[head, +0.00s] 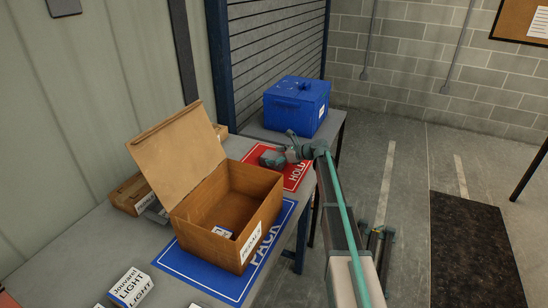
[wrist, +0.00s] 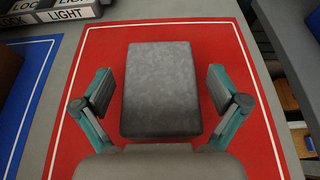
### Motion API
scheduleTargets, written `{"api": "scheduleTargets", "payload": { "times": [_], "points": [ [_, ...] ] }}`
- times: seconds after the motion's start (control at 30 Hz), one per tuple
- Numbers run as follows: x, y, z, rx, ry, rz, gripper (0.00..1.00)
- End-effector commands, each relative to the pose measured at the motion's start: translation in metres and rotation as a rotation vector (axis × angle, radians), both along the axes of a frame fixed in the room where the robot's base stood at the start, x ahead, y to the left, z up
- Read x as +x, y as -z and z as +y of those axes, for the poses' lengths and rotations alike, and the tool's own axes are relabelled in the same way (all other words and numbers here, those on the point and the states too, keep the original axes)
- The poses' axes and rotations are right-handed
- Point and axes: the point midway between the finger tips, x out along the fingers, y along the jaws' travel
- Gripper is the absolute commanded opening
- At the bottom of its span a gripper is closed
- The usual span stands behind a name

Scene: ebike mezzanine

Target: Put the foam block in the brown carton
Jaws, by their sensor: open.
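The foam block (wrist: 160,92) is a grey rectangular block lying flat on the red mat in the wrist view. In the head view the block (head: 271,159) is small and partly hidden by my gripper (head: 291,150). My gripper, also in the wrist view (wrist: 160,95), is open, with one finger on each side of the block and a visible gap on both sides. The brown carton (head: 205,242) stands open on the blue PACK mat, its lid raised at the left. A small white-and-blue item (head: 222,232) shows inside it.
The red HOLD mat (head: 296,178) lies beyond the carton. A blue lidded box (head: 297,104) stands behind it. A small open brown box (head: 128,196) is behind the carton, and a white LIGHT box (head: 131,287) is at the front left. The table's right edge is close to my arm.

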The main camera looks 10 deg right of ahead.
Motion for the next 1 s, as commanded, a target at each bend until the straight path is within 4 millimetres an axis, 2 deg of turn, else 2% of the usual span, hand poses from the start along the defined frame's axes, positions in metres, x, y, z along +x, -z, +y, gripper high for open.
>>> {"api": "scheduleTargets", "payload": {
  "times": [0.23, 0.5, 0.7, 1.0],
  "points": [
    [-0.013, -0.009, -0.018, 0.000, 0.001, 0.000, 0.97],
    [-0.040, -0.028, -0.059, -0.001, 0.001, -0.001, 0.97],
    [-0.054, -0.041, -0.082, 0.000, 0.002, -0.001, 0.97],
    [-0.061, -0.048, -0.093, 0.000, 0.000, 0.000, 1.00]
  ]
}}
